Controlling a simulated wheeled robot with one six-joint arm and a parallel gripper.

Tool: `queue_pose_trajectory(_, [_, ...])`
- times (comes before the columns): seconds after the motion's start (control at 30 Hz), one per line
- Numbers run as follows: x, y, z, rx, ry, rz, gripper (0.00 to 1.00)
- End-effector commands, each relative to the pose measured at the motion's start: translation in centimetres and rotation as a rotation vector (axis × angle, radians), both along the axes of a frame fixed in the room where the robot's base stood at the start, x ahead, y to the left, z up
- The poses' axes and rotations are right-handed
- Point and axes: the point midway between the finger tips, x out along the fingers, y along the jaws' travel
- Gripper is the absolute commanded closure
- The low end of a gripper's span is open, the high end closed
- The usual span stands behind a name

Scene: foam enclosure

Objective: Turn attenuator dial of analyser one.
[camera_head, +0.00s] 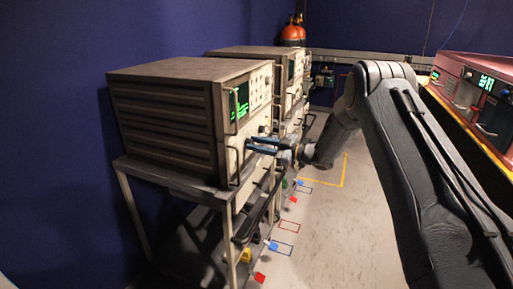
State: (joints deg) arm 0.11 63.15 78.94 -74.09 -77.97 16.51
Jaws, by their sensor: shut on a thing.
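The nearest analyser (165,121) is a brown-grey two-tier box with a cream front panel and a green-lit screen (239,103). I take it to be analyser one; no label is readable. My gripper (251,143) reaches in from the right, and its blue fingers are at the lower front panel (232,157). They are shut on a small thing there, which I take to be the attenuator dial. The fingers and the steep angle hide the dial, so its setting cannot be seen.
The analyser stands on a metal rack (189,183), with a second analyser (291,75) behind it. Handles (236,167) stick out near my fingers. Red and blue blocks (260,277) lie on the floor. A red instrument (475,75) is at right. Open floor lies between.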

Motion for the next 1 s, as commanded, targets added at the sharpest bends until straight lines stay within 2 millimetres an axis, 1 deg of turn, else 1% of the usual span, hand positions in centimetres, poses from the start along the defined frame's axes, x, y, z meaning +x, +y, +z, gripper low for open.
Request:
queue_pose_trajectory(0.1, [0.00, 0.01, -0.15, 0.023, 0.066, 0.001, 0.96])
queue_pose_trajectory(0.33, [-0.01, 0.00, -0.07, 0.053, 0.151, 0.001, 0.96])
queue_pose_trajectory(0.9, [-0.03, 0.01, -0.05, 0.064, 0.181, 0.001, 0.96])
queue_pose_trajectory(0.93, [-0.03, 0.01, -0.05, 0.064, 0.181, 0.001, 0.69])
queue_pose_trajectory(1.0, [-0.02, 0.01, -0.05, 0.064, 0.181, 0.001, 0.57])
